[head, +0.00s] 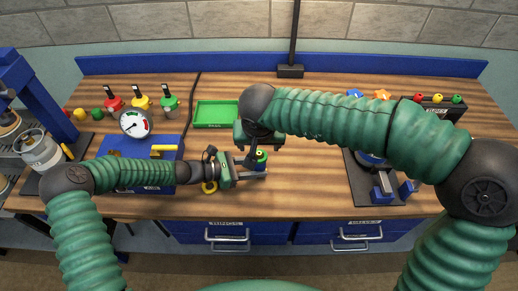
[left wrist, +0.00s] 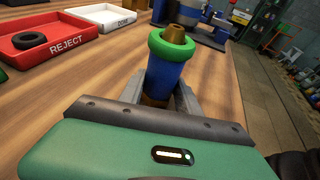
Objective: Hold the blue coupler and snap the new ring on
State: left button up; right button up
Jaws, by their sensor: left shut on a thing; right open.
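The blue coupler (left wrist: 165,78) stands upright between the grey fingers of my left gripper (left wrist: 160,98), which is shut on it. A green ring (left wrist: 171,45) is around the coupler's upper end, and a brass tip sticks out above it. I cannot tell if the ring is fully seated. In the head view the coupler (head: 261,166) is small, with the green ring (head: 260,155) on top, at my left gripper (head: 262,174). My right gripper (head: 258,143) is open, just above and behind the coupler, partly hidden by its own wrist.
A red REJECT tray (left wrist: 88,50) holds a black ring (left wrist: 30,40); a white DONE tray (left wrist: 127,17) is beside it. A green tray (head: 215,113) lies behind my left arm. A gauge (head: 135,122) stands at left. The front-centre tabletop is clear.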

pick_arm(q)
jog(key=shift+f, duration=0.1)
pick_arm(e)
jog(key=shift+s+r, duration=0.15)
jog(key=shift+r, duration=0.3)
pick_arm(q)
jog(key=o, duration=1.1)
jog(key=shift+c, duration=0.2)
